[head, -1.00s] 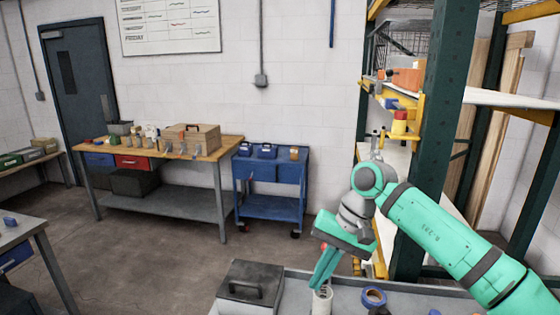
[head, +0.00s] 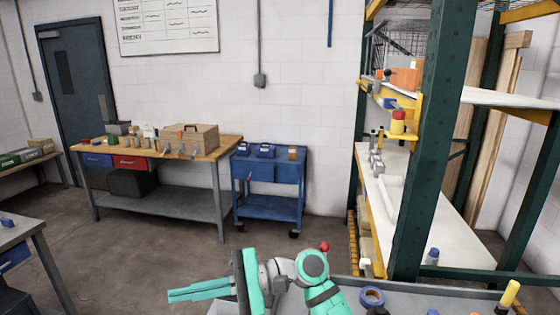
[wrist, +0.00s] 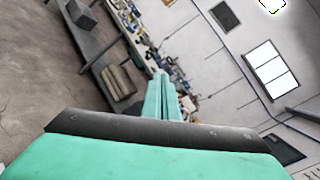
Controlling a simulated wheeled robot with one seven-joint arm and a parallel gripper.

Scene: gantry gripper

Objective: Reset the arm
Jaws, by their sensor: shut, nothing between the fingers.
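My gripper (head: 200,290) shows at the bottom middle of the head view, with its green fingers pointing left. The fingers lie together and hold nothing. My arm is folded low over the grey tray surface in front of me. In the wrist view my gripper (wrist: 163,98) points out across the room, its two fingers side by side with no object between them.
A grey tray surface (head: 400,300) in front holds a blue tape roll (head: 372,296) and small items. A green-posted shelving rack (head: 430,150) stands right. A wooden workbench (head: 225,150) and a blue cart (head: 270,205) stand by the back wall. The floor between is clear.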

